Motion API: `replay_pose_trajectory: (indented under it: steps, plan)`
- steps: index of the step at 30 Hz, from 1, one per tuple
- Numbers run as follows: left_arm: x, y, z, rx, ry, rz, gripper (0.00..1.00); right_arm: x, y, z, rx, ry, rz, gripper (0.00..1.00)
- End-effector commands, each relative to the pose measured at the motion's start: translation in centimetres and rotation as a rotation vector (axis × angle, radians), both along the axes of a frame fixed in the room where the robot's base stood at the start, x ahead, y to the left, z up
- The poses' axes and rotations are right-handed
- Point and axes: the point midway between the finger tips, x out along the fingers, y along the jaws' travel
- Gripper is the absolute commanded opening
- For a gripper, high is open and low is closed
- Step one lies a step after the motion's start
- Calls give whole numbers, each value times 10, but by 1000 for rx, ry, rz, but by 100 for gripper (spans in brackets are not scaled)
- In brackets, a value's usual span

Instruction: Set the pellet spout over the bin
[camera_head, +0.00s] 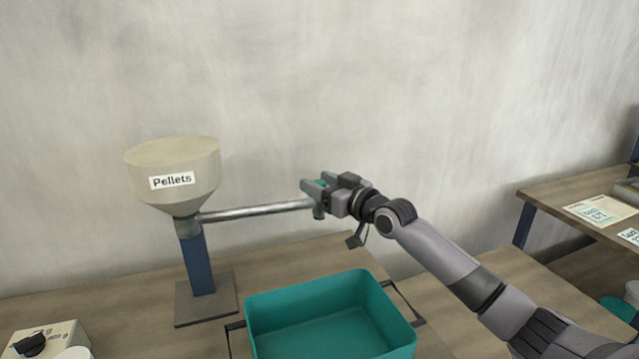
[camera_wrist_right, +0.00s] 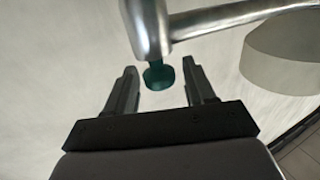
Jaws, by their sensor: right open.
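The pellet hopper (camera_head: 172,160), a beige funnel labelled "Pellets", stands on a blue post at the left. Its metal spout pipe (camera_head: 258,212) reaches right from the hopper and ends by my right gripper (camera_head: 314,188). In the right wrist view the pipe's end (camera_wrist_right: 150,28) is ahead of the open jaws (camera_wrist_right: 160,88). A dark teal knob (camera_wrist_right: 158,75) below the pipe end shows between the two fingers, with gaps on both sides. The teal bin (camera_head: 325,310) sits on the table, below and in front of the pipe end. My left gripper is not in view.
A beige box with a black dial (camera_head: 40,342) stands at the front left. A second table (camera_head: 560,190) with papers is at the right. The wooden table (camera_head: 130,275) is bare around the hopper's base plate. A plain wall rises behind.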

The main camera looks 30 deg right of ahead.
Motion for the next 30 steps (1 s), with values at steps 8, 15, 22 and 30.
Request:
replay_pose_trajectory:
  steps: [8, 15, 22, 30]
  plan:
    - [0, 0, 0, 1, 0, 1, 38, 5, 1, 0, 0, 0, 0, 54]
    - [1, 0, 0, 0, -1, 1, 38, 5, 1, 0, 0, 0, 0, 18]
    - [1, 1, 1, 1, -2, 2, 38, 5, 1, 0, 1, 0, -1, 0]
    - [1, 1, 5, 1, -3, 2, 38, 6, 2, 1, 4, 1, -7, 0]
